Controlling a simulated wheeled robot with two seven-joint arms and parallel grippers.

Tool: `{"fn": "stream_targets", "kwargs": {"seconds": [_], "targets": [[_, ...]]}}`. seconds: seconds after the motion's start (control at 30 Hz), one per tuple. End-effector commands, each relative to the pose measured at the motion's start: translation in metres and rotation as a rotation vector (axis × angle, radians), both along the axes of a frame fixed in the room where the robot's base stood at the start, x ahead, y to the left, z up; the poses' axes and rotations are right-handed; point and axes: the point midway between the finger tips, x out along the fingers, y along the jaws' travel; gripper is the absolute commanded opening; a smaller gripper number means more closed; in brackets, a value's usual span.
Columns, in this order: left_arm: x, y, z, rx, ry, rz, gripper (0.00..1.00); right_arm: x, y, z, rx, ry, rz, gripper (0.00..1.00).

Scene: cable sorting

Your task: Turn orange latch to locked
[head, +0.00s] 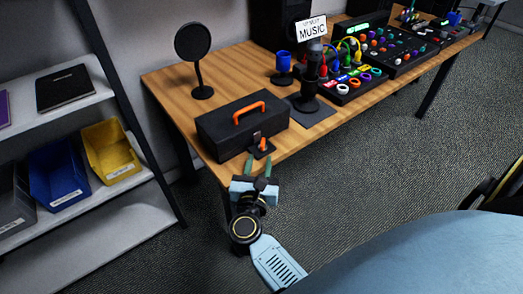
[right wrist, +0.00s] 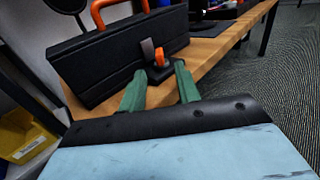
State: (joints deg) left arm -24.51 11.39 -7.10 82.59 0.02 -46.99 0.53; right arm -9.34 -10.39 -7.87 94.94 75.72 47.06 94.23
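A black toolbox (head: 240,128) with an orange handle (head: 249,111) sits on the near left end of the wooden table. A small orange latch (head: 263,144) stands on a dark base at the front of the box; in the right wrist view the orange latch (right wrist: 159,60) points upward, beside a grey strap. My right gripper (head: 261,164) is just in front of the latch. Its green fingers (right wrist: 159,78) are apart, one on each side of the latch's base, with nothing seen held. Contact cannot be told. My left gripper is not in view.
A microphone (head: 309,75) on a dark mat stands right of the toolbox. A round black pop filter (head: 193,43) stands behind it. A mixer with cables (head: 350,80) lies farther right. Shelves with a blue bin (head: 58,170) and yellow bin (head: 110,150) stand left.

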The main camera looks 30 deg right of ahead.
Motion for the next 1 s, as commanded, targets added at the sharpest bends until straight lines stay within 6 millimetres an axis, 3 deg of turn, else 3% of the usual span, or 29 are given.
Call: {"fn": "stream_targets", "kwargs": {"seconds": [0.1,0.3,0.67,0.93,1.0], "targets": [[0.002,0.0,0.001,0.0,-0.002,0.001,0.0,0.018,-0.014,0.001,-0.003,-0.002,0.001,0.33],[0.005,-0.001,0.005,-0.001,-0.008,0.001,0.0,0.035,-0.028,0.0,-0.002,0.001,0.002,0.33],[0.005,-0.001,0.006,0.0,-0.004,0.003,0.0,0.039,-0.032,-0.001,-0.002,0.003,0.002,0.33],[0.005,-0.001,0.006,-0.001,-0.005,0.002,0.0,0.039,-0.032,0.0,-0.001,0.002,0.001,0.0],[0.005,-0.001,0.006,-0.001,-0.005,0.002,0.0,0.039,-0.032,0.0,-0.001,0.002,0.002,0.0]]}}
